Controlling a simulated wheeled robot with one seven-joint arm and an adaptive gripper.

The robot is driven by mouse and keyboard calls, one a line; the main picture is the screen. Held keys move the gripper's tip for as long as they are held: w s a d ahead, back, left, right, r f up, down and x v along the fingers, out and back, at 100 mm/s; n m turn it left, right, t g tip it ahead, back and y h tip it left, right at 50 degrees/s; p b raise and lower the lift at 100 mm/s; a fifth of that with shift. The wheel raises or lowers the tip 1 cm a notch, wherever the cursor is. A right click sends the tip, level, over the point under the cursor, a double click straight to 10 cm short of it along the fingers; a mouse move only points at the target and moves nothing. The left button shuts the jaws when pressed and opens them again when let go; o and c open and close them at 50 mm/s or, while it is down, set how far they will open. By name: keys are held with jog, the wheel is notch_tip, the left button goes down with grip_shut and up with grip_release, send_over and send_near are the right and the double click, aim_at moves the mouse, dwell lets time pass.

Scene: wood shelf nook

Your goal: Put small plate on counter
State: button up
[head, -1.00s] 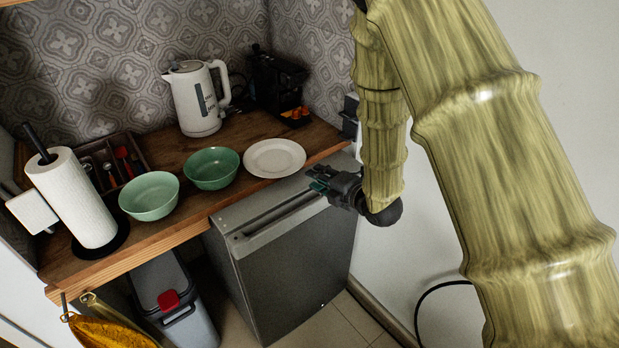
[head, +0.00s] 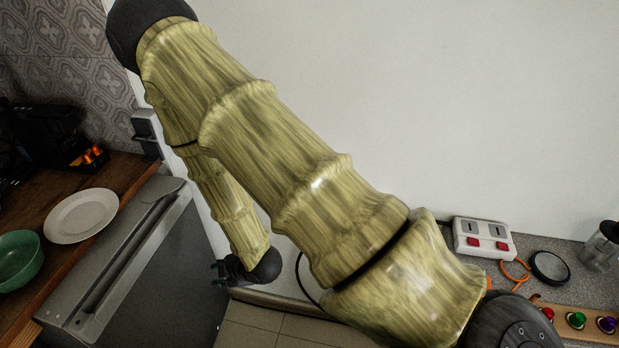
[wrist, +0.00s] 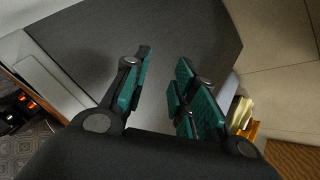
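A small white plate (head: 82,215) lies flat on the wooden counter (head: 122,172), near its edge at the left in the head view. My gripper (head: 220,272) hangs low to the right of the plate, beside the dark metal appliance and well apart from the plate. In the wrist view my gripper (wrist: 160,85) has its green-padded fingers apart with nothing between them. The plate cannot be made out in the wrist view. A grey speckled counter (head: 575,272) shows at the lower right of the head view.
A green bowl (head: 18,262) sits left of the plate. A black machine (head: 45,140) stands behind it. The metal appliance (head: 150,255) is below the wooden counter. The grey counter holds a white box with red buttons (head: 484,238), a black disc (head: 549,267) and a jar (head: 602,247).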

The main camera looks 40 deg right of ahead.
jog(key=s+d+f+m+g+h, duration=0.1)
jog(key=s+f+m, duration=0.3)
jog(key=s, duration=0.4)
jog(key=s+d+f+m+g+h, duration=0.1)
jog(key=s+d+f+m+g, duration=0.2)
jog(key=s, duration=0.5)
notch_tip(320, 180, down, 2)
jog(key=shift+d+f+m+g, duration=0.15)
jog(key=shift+d+m+g, duration=0.2)
jog(key=shift+m, duration=0.25)
jog(key=s+f+m+g, duration=0.1)
jog(key=s, duration=0.3)
jog(key=s+d+m+g, duration=0.1)
jog(key=s+m, duration=0.1)
jog(key=s, duration=0.2)
jog(key=s+f+m+g, duration=0.1)
jog(key=s+m, duration=0.1)
jog(key=s, duration=0.2)
jog(key=shift+s+d+f+h, duration=0.1)
jog(key=shift+d+f+h, duration=0.2)
jog(key=shift+d+h, duration=0.1)
jog(key=shift+c, duration=1.2)
jog(key=shift+s+m, duration=0.25)
jog(key=shift+m, duration=0.15)
grip_shut()
jog(key=shift+d, duration=0.15)
